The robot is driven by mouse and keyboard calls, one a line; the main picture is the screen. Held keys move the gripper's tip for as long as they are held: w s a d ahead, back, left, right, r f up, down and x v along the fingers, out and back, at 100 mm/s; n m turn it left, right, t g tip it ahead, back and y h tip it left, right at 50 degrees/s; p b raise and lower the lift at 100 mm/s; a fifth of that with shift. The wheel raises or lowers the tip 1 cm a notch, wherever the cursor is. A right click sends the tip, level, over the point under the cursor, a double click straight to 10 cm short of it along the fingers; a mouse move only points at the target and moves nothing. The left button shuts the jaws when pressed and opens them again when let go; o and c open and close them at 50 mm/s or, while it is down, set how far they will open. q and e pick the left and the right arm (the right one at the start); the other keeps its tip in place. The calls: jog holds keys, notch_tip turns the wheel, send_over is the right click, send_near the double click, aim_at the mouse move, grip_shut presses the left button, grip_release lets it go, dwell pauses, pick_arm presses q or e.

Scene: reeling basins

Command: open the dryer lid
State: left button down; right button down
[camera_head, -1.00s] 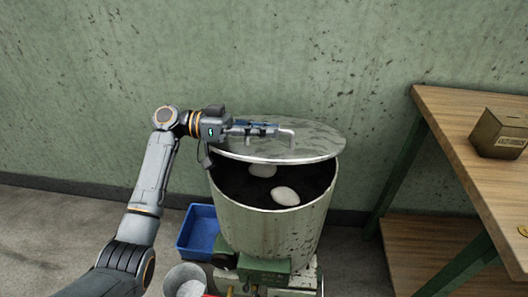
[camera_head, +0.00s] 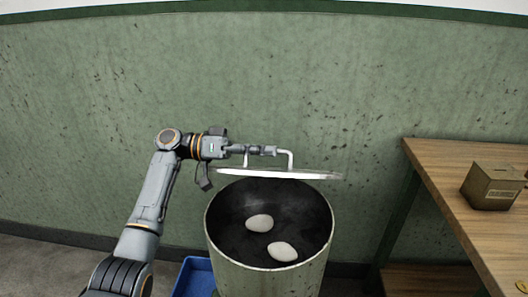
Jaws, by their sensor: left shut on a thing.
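The dryer (camera_head: 266,276) is a pale, stained metal drum with a dark inside, standing against the green wall. Its lid (camera_head: 310,175) is a thin grey disc seen nearly edge-on, raised above the back of the drum's rim. Two white oval objects, one (camera_head: 259,223) and another (camera_head: 283,251), lie inside the uncovered drum. My left gripper (camera_head: 262,151) is shut on the lid's handle (camera_head: 290,159), a bent grey bar on top of the lid. My right gripper is out of view.
A wooden table (camera_head: 440,180) with a small brown box (camera_head: 490,187) stands at the right. A blue bin (camera_head: 193,279) sits on the floor left of the drum. The green wall (camera_head: 300,80) is close behind the lid.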

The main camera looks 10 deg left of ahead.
pick_arm(q)
jog(key=c, duration=1.4)
grip_release()
jog(key=a, duration=1.2)
jog(key=shift+a, duration=0.1)
